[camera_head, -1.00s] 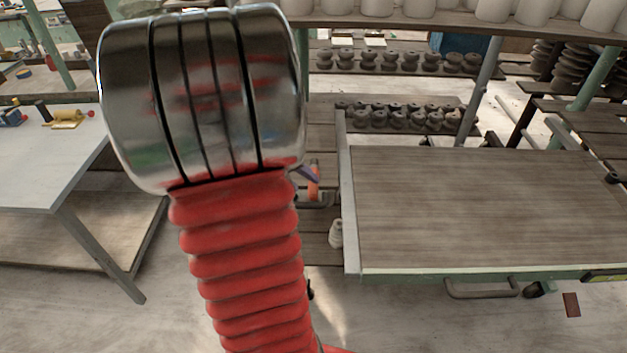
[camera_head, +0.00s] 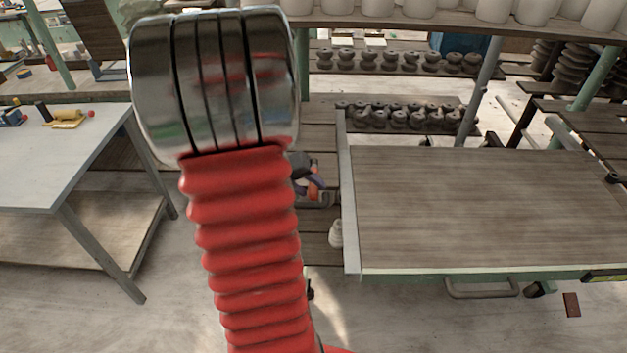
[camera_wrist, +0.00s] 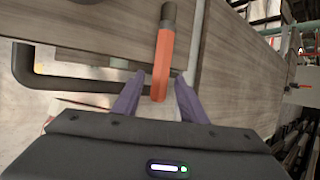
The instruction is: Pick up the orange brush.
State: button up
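The orange brush (camera_wrist: 162,62) has an orange body and a dark grey end pointing to the top of the wrist view. In that view my gripper (camera_wrist: 160,76) is open, with a purple finger on each side of the brush. A gap shows between each finger and the brush. In the head view the brush (camera_head: 313,194) is a small orange patch, partly covered by my gripper (camera_head: 316,183). My red and silver arm hides what lies behind it on the left.
A wood-topped table (camera_head: 480,205) with a pale metal edge stands right of my gripper. A small white item (camera_head: 336,233) is below the gripper. A grey-topped workbench (camera_head: 60,165) stands at the left. Dark insulator-like pieces (camera_head: 390,117) line a shelf behind.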

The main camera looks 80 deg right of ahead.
grip_shut()
dwell(0.4)
notch_tip(320, 180, up, 10)
dwell(0.6)
dwell(0.4)
